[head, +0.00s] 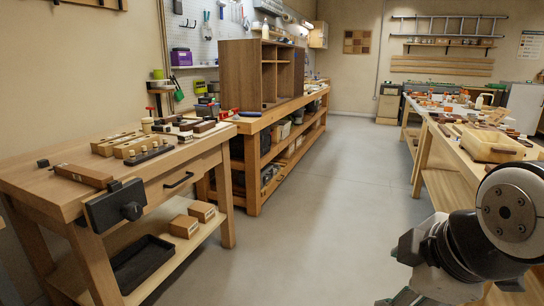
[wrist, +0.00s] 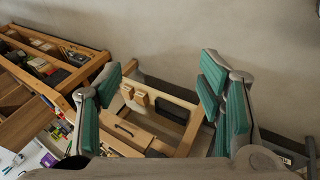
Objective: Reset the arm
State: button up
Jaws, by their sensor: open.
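In the wrist view my gripper (wrist: 161,68) is open. Its two green-padded fingers stand wide apart at left and right, with nothing held between them. The floor and a wooden bench frame show beyond the gap, at a distance. In the head view my arm (head: 508,212) is at the lower right, bent close to the camera in front of the right-hand bench. The fingers cannot be made out clearly there.
A wooden workbench (head: 45,182) with a vise (head: 115,203) stands at left. Behind it a long bench (head: 262,122) carries an open wooden cabinet (head: 238,75). A cluttered bench with a pale tray (head: 487,150) is at right. The aisle floor (head: 320,205) between them is clear.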

jog(key=s+m+g, duration=0.6)
jog(key=s+m, duration=0.8)
jog(key=s, duration=0.4)
notch_tip(320, 180, up, 26)
jog(key=t+p, duration=0.3)
jog(key=p, duration=2.2)
jog(key=shift+d+r+t+h, duration=0.15)
jog(key=shift+d+t+h, duration=0.15)
jog(key=shift+d, duration=0.05)
